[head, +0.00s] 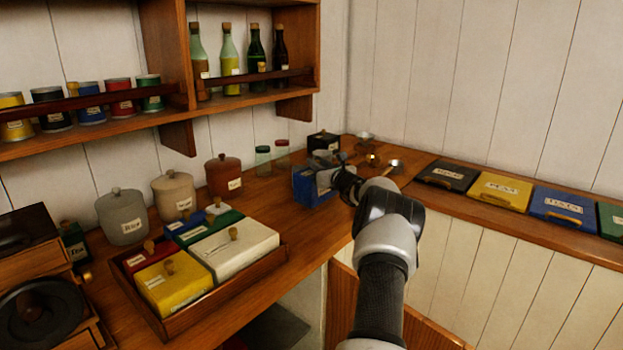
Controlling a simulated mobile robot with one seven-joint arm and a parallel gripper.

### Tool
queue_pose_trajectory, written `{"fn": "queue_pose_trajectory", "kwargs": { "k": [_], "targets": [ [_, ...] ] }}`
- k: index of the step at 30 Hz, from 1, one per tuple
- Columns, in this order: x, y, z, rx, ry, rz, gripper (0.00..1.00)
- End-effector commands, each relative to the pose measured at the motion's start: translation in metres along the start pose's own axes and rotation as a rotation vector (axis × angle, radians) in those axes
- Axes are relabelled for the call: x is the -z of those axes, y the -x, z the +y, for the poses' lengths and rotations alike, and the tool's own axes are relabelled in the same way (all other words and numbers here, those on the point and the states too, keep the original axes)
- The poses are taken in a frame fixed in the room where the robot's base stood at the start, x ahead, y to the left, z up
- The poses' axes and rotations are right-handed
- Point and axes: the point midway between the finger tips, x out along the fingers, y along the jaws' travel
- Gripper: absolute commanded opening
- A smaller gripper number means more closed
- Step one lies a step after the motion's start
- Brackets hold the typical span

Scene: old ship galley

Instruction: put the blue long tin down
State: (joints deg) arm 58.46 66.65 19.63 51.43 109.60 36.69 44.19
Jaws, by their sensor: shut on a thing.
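The blue long tin (308,190) is at the back of the wooden counter, near the corner, in the head view. My gripper (324,178) is shut on it, reaching in from the right. The gripper's grey parts and wrist hide part of the tin's top and right side. The tin looks roughly level and very low over the counter; I cannot tell whether its base touches the wood.
A black tin (323,142) stands behind, with small metal items (373,160) to its right. Glass jars (263,158) and a red-brown canister (223,176) stand left. A wooden tray (218,292) of coloured tins is nearer. A bottle shelf (245,100) overhangs the back left.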

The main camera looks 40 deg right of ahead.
Motion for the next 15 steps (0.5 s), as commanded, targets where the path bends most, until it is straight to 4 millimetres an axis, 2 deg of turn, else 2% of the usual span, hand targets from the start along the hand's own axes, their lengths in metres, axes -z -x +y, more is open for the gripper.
{"fn": "queue_pose_trajectory", "kwargs": {
  "k": [5,12,15],
  "targets": [
    [0.009,0.000,0.000,0.000,0.000,-0.005,0.00],
    [0.039,0.000,-0.001,0.001,0.001,-0.005,0.00],
    [0.039,0.000,-0.001,0.001,0.002,-0.006,0.00]
  ]
}}
